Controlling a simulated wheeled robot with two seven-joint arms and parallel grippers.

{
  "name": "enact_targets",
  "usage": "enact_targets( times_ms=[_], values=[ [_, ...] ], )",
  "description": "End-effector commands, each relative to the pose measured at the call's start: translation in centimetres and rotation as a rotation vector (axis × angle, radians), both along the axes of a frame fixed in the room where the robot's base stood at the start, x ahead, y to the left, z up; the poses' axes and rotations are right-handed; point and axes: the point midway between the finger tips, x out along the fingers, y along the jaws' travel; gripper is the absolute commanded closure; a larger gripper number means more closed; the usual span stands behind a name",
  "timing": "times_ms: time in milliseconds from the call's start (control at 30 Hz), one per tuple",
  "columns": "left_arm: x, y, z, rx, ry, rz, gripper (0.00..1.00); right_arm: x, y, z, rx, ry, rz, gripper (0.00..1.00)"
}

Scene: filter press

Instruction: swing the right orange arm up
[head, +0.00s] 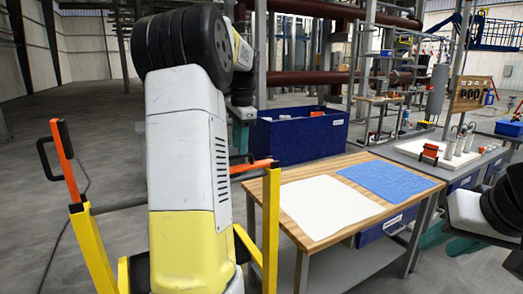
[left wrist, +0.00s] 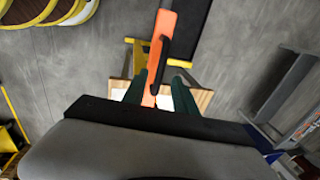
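The right orange arm (head: 252,167) lies nearly level at the top of a yellow post (head: 271,232), partly hidden behind my left arm. The left wrist view shows an orange bar (left wrist: 158,50) with a black handle (left wrist: 166,34). My left gripper (head: 240,137) is open there, its teal fingers (left wrist: 157,94) on either side of the bar, with gaps visible; contact cannot be told. The left orange arm (head: 67,160), with a black handle, stands steeply raised on the left yellow post (head: 92,248). My right gripper (head: 450,241) is open and empty at the right.
A wooden-topped table (head: 400,171) stands just right of the frame, bearing a white cloth (head: 325,205) and a blue cloth (head: 388,180). A blue bin (head: 300,140) stands behind it. The floor at the far left is clear.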

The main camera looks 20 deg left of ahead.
Motion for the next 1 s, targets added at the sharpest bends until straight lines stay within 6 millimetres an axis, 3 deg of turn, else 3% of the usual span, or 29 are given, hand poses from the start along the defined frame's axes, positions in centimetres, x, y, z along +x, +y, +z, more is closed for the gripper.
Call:
enact_targets(
  times_ms=[200,500,533,700,1000],
  values=[
    [0.3,0.4,-2.4,-0.002,0.000,0.001,0.66,0.0,0.0,0.0,0.000,0.000,0.000,0.66],
    [0.3,0.4,-2.7,-0.001,-0.002,0.001,0.66,0.0,0.0,0.0,0.000,0.000,0.000,0.66],
    [0.3,0.4,-2.7,-0.001,-0.002,0.001,0.68,0.0,0.0,0.0,0.000,0.000,0.000,0.66],
    [0.3,0.4,-2.7,-0.001,-0.002,0.001,1.00,0.0,0.0,0.0,0.000,0.000,0.000,0.66],
    [0.3,0.4,-2.7,-0.001,-0.002,0.001,1.00,0.0,0.0,0.0,0.000,0.000,0.000,0.66]
  ],
)
